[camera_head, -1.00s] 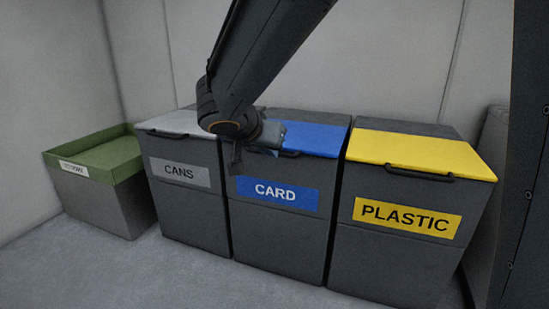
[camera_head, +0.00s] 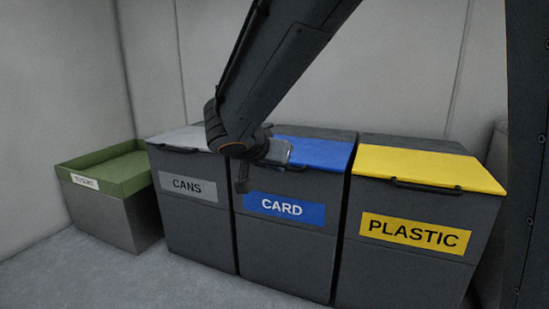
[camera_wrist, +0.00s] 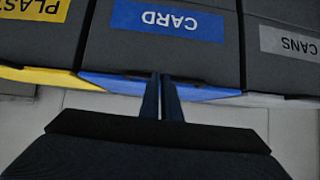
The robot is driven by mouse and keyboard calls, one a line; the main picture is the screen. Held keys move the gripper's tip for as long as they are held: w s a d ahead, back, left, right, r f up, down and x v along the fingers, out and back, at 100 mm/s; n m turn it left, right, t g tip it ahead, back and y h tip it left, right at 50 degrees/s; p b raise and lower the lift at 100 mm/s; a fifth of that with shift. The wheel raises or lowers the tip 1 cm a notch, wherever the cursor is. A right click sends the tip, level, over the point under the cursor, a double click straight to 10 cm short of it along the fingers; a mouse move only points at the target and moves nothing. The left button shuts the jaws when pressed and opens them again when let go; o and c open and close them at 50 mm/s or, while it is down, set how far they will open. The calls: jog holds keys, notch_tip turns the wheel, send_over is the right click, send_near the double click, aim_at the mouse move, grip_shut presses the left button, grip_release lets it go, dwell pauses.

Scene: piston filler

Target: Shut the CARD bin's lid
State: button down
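The CARD bin (camera_head: 285,255) is the dark grey middle bin with a blue CARD label. Its blue lid (camera_head: 322,152) lies flat on the bin top and looks shut, with a dark handle at its front edge; my arm hides the lid's left part. My gripper (camera_head: 242,186) points down at the bin's front, near the lid's left side, above and left of the label. In the wrist view, the lid's blue edge (camera_wrist: 112,84) runs behind my fingers (camera_wrist: 161,76), which are together with nothing visible between them. Whether they touch the lid is unclear.
The CANS bin (camera_head: 190,222) with a grey lid stands to the left, the PLASTIC bin (camera_head: 400,268) with a yellow lid to the right, both close beside it. An open green-topped box (camera_head: 115,222) stands at far left. Walls are close behind; floor shows at the front left.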

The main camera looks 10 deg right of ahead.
jog(key=s+a+n+g+y+p, duration=0.15)
jog(key=s+p, duration=0.25)
jog(key=s, duration=0.4)
jog(key=s+a+n+g+p, duration=0.2)
jog(key=s+a+n+p, duration=0.1)
jog(key=s, duration=0.5)
jog(key=s+a+n+g+y+p, duration=0.1)
jog(key=s+a+n+g+p, duration=0.2)
jog(key=s, duration=0.5)
jog(key=s+a+r+n+g+y+p, duration=0.1)
jog(key=s+a+r+n+y+p, duration=0.25)
jog(key=s, duration=0.35)
jog(key=s+a+r+n+g+y+p, duration=0.2)
jog(key=s+a+r+n+p, duration=0.15)
jog(key=s+a+p, duration=0.2)
jog(key=d+r+m+h+p, duration=0.1)
jog(key=d+r+m+p, duration=0.2)
jog(key=d+r+p, duration=0.7)
jog(key=d+r+m+h+p, duration=0.1)
jog(key=d+r+m+p, duration=0.3)
jog(key=d+r+p, duration=0.7)
notch_tip(320, 180, up, 7)
jog(key=p, duration=1.5)
jog(key=shift+s+d+r+p, duration=0.15)
jog(key=shift+s+r+p, duration=0.05)
jog(key=shift+s+p, duration=0.15)
jog(key=shift+m, duration=0.25)
